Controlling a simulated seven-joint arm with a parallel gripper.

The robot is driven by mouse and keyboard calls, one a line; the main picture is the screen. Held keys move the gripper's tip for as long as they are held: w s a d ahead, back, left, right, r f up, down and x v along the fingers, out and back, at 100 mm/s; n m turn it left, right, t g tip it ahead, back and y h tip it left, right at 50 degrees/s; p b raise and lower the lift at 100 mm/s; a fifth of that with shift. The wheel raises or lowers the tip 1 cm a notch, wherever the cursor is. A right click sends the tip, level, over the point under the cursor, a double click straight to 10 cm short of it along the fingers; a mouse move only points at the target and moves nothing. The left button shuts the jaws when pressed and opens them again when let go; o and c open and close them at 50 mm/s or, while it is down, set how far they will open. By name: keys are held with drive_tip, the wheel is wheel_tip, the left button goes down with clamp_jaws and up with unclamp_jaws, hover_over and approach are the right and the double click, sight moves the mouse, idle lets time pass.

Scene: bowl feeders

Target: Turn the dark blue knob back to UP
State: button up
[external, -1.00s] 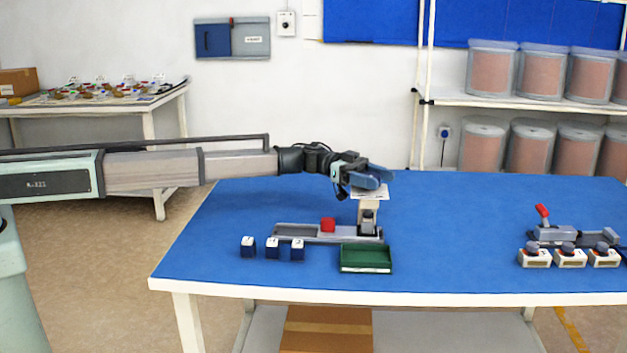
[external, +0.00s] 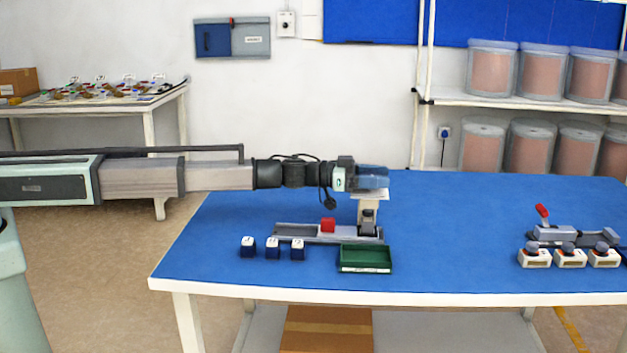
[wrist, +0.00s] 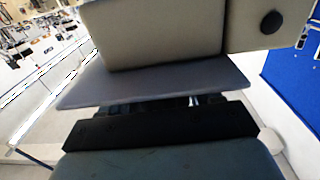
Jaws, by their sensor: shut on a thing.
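My gripper (external: 372,178) is at the top of a pale post (external: 368,204) in the external view, level and just above the post's white plate (external: 369,193). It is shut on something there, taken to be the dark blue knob. The knob cannot be made out apart from the bluish fingers, and its pointing direction and any UP mark are hidden. In the wrist view a beige block (wrist: 150,35) and a grey plate (wrist: 150,82) lie just beyond the dark bar of my gripper.
A green tray (external: 366,258) and several small blue-and-white cubes (external: 272,248) are in front. Dark-knobbed white boxes (external: 569,256) and a red lever (external: 541,211) stand at right. The middle of the blue table is clear.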

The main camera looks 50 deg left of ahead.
idle(0.4)
drive_tip(key=o, duration=1)
drive_tip(key=v, duration=1.4)
drive_tip(key=shift+d, duration=0.1)
